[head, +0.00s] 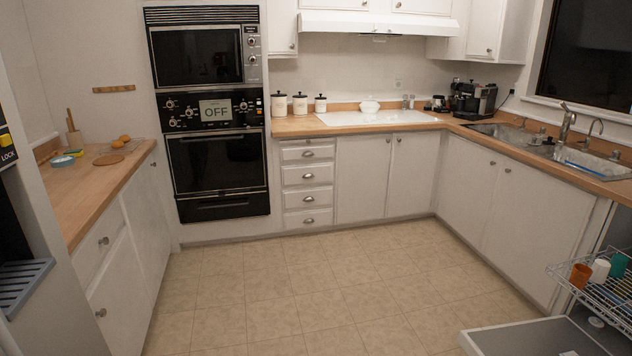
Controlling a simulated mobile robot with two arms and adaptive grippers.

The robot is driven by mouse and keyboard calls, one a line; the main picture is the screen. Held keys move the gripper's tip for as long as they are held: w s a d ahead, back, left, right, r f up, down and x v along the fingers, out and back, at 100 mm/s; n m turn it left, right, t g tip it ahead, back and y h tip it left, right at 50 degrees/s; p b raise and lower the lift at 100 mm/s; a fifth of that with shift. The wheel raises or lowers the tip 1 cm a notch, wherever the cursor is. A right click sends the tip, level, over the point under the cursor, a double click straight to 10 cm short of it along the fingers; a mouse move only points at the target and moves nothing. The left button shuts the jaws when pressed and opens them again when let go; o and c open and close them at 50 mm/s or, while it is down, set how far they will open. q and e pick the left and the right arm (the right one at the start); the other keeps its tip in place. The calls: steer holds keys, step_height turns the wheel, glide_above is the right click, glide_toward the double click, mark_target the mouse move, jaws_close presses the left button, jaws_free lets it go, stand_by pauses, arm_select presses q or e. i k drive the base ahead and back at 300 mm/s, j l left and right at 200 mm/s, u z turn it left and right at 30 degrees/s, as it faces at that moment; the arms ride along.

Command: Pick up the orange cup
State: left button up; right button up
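The orange cup (580,275) stands on a wire rack at the lower right in the head view. It is next to a white cup (600,270), with a teal cup (618,265) further right. The cup looks upright and nothing is seen touching it from above. Neither of my grippers shows in the head view.
The wire rack (560,271) sits above a pulled-out grey-white panel or door (520,338) at the lower right. The tiled floor (300,290) in the middle is clear. Counters with cabinets (500,205) line the right and back, a wooden counter (92,195) the left.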

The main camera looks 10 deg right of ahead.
mark_target(581, 274)
steer(key=i+z, duration=0.2)
steer(key=i, duration=0.3)
steer(key=i+z, duration=0.2)
steer(key=i, duration=0.35)
steer(key=i+j+z, duration=0.2)
steer(key=i, duration=0.3)
steer(key=i+j+z, duration=0.15)
steer(key=i, duration=0.35)
